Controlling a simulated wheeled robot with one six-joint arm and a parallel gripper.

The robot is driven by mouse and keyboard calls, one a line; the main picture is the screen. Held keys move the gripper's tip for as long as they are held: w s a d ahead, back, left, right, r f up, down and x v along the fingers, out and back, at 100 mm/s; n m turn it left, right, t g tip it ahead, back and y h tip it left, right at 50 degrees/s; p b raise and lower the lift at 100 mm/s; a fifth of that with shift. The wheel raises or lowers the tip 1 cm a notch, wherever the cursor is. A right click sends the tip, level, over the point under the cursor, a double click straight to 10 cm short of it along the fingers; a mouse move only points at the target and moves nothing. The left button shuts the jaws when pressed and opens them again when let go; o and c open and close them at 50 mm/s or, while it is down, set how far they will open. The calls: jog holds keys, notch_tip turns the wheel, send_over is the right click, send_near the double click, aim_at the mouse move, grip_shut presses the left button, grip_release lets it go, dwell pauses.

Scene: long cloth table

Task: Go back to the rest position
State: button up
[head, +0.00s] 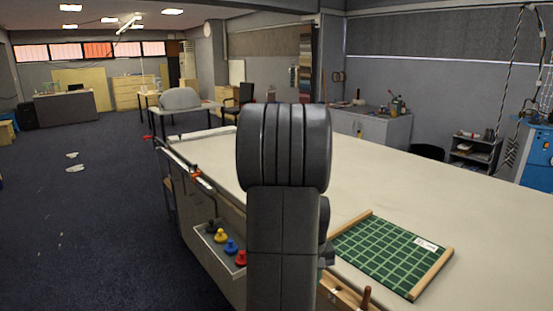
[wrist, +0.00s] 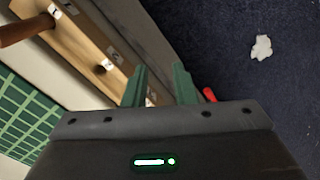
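In the wrist view my gripper (wrist: 160,88) shows two green fingers standing apart with nothing between them. It is open and empty, over the table's edge, beside a wooden rack (wrist: 88,45) with pegs and small labels. In the head view my own dark arm stands upright in the middle and hides part of the table. My gripper is not seen in the head view.
The long cloth table (head: 440,200) carries a green gridded board (head: 390,252) with wooden side bars. A side tray holds yellow (head: 221,236), blue (head: 231,247) and red (head: 241,258) knobs. The dark floor (head: 100,220) at left is mostly clear, with white scraps (head: 75,168).

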jog(key=w+a+f+b, duration=0.3)
jog(key=a+f+b, duration=0.1)
jog(key=f, duration=0.2)
jog(key=w+a+f+m+b, duration=0.1)
jog(key=w+a+f+b, duration=0.2)
jog(key=f, duration=0.4)
jog(key=shift+w+a+f+b, duration=0.35)
jog(key=shift+w+a, duration=0.35)
jog(key=shift+a, duration=0.3)
jog(key=shift+r, duration=0.2)
